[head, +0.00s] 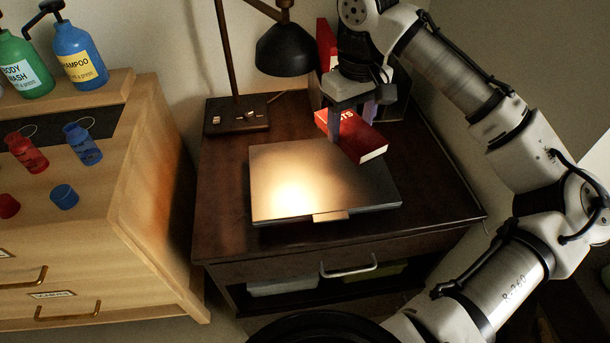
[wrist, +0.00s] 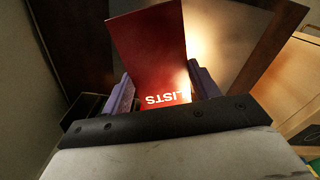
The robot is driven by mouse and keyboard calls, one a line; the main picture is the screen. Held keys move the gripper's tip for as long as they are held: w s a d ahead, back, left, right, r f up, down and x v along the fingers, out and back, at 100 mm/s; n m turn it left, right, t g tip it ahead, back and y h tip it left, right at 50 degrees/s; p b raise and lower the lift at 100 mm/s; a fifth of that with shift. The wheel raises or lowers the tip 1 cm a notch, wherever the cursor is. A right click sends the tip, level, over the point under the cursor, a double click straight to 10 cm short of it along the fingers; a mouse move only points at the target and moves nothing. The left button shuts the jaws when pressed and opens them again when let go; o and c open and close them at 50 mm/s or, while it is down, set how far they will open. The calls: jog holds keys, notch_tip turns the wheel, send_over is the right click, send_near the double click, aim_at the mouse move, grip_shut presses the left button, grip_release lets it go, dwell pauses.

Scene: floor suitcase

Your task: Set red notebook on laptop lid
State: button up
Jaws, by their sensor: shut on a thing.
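The red notebook (head: 355,137) has white lettering on its cover. It is held between the fingers of my gripper (head: 350,122), above the back right part of the laptop. In the wrist view the notebook (wrist: 158,52) shows between the two purple fingers (wrist: 158,92), with "LISTS" readable on it. The closed silver laptop (head: 285,200) lies flat on the dark wooden nightstand, lamplight bright on its lid. I cannot tell whether the notebook touches the lid.
A black desk lamp (head: 285,50) leans over the back of the nightstand (head: 225,225). Another red item (head: 327,45) stands upright behind my gripper. A light wooden dresser (head: 150,190) with bottles is at the left. The laptop lid's front and left are clear.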

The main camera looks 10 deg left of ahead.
aim_at(343, 172)
notch_tip(343, 172, down, 10)
jog(key=shift+r, duration=0.1)
dwell(0.4)
jog(key=shift+f, duration=0.2)
jog(key=o, duration=1)
jog(key=shift+o, duration=0.2)
notch_tip(343, 172, up, 12)
jog(key=shift+s+r, duration=0.1)
jog(key=shift+r, duration=0.05)
